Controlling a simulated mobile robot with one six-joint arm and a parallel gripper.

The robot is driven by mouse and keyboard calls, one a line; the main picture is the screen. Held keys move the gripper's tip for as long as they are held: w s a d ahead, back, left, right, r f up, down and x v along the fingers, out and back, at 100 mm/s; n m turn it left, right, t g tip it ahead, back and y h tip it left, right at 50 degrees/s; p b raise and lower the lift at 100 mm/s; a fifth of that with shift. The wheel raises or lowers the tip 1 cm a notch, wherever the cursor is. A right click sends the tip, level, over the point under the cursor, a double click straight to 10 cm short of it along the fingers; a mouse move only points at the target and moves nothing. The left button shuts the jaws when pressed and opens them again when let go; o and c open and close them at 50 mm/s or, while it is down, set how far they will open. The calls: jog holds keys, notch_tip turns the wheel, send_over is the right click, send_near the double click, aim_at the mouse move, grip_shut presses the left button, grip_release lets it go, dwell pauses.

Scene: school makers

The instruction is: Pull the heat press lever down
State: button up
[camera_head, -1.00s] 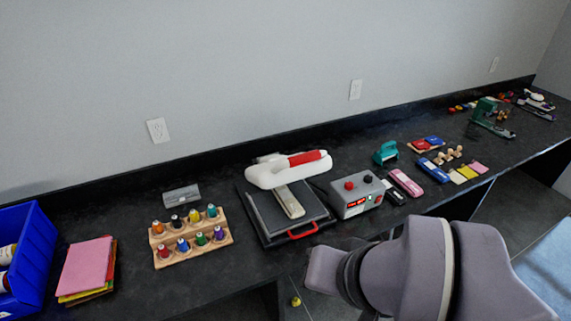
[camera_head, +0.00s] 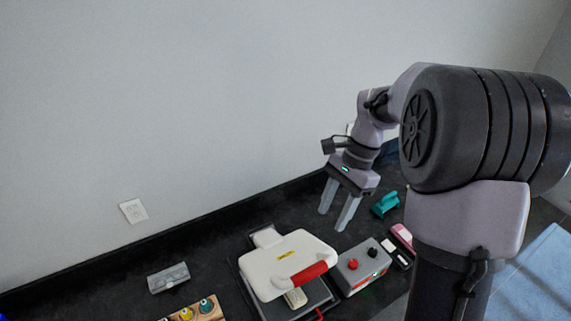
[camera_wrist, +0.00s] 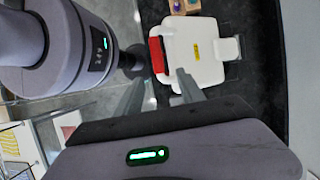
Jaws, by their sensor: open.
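The heat press has a white upper platen (camera_head: 284,258) with a small yellow label and a red lever handle (camera_head: 309,273) on its front edge. The platen is raised at a tilt above a dark base. In the wrist view the platen (camera_wrist: 207,50) lies beyond my fingers, with the red handle (camera_wrist: 157,55) at its left edge. My gripper (camera_head: 334,220) is open and empty. It hangs above and to the right of the press in the head view, fingers pointing down, apart from the handle. The wrist view also shows its fingers (camera_wrist: 163,77) spread.
A grey control box (camera_head: 360,266) with red and black knobs stands right of the press. A teal tool (camera_head: 385,204) is behind it. A grey block (camera_head: 168,278) and a wooden rack of bottles (camera_head: 197,312) are at left. The wall closes off the back.

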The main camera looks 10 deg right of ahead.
jog(key=w, duration=0.1)
jog(key=b, duration=0.1)
send_near(310, 270)
jog(key=x, duration=0.4)
jog(key=b+x, duration=0.1)
jog(key=x, duration=0.3)
jog(key=shift+s, duration=0.25)
jog(key=shift+w+a+f, duration=0.1)
jog(key=shift+a+f, duration=0.1)
jog(key=shift+f, duration=0.35)
jog(key=shift+c, duration=0.5)
grip_shut()
